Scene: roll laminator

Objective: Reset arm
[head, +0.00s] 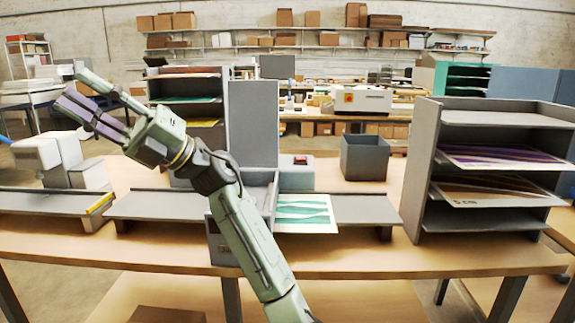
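My gripper (72,88) is raised at the upper left, above the table (380,264). Its fingers point up and left and stand apart, with no object seen between them. My arm reaches up from the bottom middle and hides part of the grey roll laminator (253,122), which has a tall upright panel. A sheet with teal wavy stripes (305,213) lies at the front of the laminator, just right of my arm. My gripper is well apart from both.
A grey shelf unit with printed sheets (440,140) stands at the right. A dark open bin (364,158) stands behind the right tray (366,209). A white machine (62,158) stands at the left, below my gripper. A red button (300,160) tops a grey box.

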